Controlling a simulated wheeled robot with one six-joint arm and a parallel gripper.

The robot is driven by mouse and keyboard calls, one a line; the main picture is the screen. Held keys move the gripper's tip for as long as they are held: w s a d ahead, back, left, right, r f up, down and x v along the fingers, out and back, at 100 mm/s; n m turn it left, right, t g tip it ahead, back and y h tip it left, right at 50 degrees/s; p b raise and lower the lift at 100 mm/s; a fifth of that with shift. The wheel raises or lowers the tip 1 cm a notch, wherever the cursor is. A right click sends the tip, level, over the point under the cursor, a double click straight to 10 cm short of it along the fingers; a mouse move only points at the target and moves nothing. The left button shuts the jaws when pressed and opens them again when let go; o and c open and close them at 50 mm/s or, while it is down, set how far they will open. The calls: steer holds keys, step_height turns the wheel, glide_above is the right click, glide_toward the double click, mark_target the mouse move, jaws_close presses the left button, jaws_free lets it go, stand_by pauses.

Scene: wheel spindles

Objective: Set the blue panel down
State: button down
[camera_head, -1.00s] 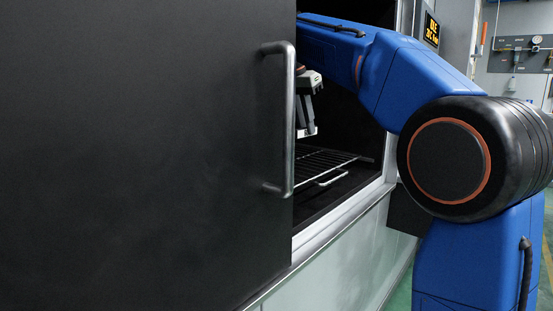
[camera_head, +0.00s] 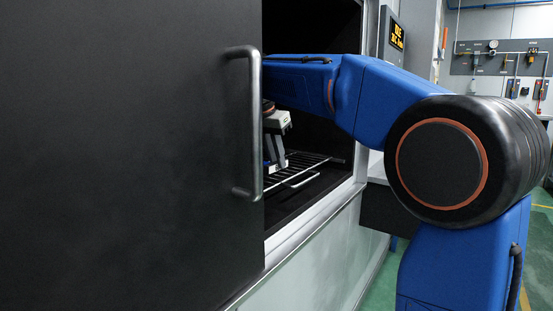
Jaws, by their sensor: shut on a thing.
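My gripper (camera_head: 275,158) is inside the dark machine chamber, just right of the door edge, pointing down close above the wire rack (camera_head: 308,166). It is shut on the blue panel (camera_head: 267,165), of which only a small blue bit shows at the fingertips. The rest of the panel is hidden behind the door. I cannot tell whether the panel touches the rack.
A large black door (camera_head: 125,150) with a grey bar handle (camera_head: 254,125) covers the left and hides part of the chamber. The silver frame (camera_head: 320,215) edges the opening. A display (camera_head: 397,35) is at upper right. The visible right part of the rack is bare.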

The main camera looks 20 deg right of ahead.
steer(key=shift+f, duration=0.1)
steer(key=c, duration=1.7)
jaws_free()
steer(key=v, duration=1.2)
steer(key=shift+d+r, duration=0.1)
steer(key=shift+r, duration=0.1)
